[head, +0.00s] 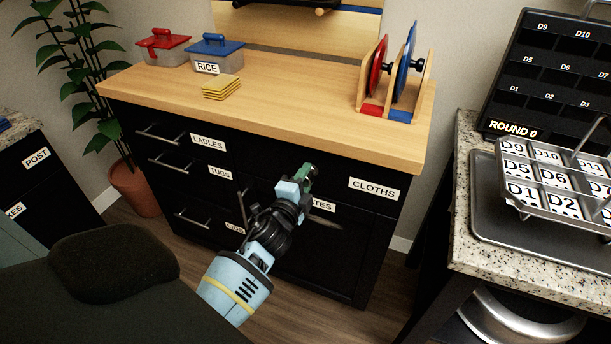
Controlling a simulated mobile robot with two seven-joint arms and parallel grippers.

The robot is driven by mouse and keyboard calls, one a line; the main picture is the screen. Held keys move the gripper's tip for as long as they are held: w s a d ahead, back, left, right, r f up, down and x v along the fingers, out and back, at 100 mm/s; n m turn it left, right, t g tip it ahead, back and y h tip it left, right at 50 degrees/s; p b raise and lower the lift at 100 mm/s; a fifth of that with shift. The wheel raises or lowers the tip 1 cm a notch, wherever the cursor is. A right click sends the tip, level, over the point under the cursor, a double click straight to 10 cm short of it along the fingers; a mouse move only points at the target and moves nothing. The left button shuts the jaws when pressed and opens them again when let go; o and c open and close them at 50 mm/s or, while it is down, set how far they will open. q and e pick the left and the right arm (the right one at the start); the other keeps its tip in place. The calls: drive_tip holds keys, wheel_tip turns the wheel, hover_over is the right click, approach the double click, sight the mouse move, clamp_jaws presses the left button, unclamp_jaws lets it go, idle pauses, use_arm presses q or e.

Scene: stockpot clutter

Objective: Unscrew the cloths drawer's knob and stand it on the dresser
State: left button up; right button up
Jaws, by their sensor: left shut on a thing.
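The dresser (200,101) has a light wood top and black drawers. The cloths drawer (335,178) is the top right one, with a white CLOTHS label (374,188), and looks shut. My left gripper (304,176) is in front of this drawer's middle, left of the label, with its fingers pointing at the drawer front. It is shut on the cloths drawer's knob, which the fingers mostly hide. I cannot tell whether the knob is still against the drawer front. My right gripper is not in view.
On the dresser top are a red-lidded box (163,47), a RICE box (214,50), yellow cloths (222,87) and a rack (389,116) with red and blue discs. The top's middle and front are free. A granite counter (475,262) with trays stands right.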

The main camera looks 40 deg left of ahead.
use_arm(q)
drive_tip(key=n, duration=0.3)
drive_tip(key=o, duration=1.3)
drive_tip(key=shift+c, duration=0.2)
drive_tip(key=m, duration=0.2)
drive_tip(key=shift+m, duration=0.3)
drive_tip(key=m, duration=0.3)
drive_tip(key=shift+m, duration=0.4)
drive_tip(key=m, duration=0.4)
drive_tip(key=shift+p, duration=0.4)
drive_tip(key=shift+r+m, duration=0.1)
drive_tip(key=shift+m, duration=1.4)
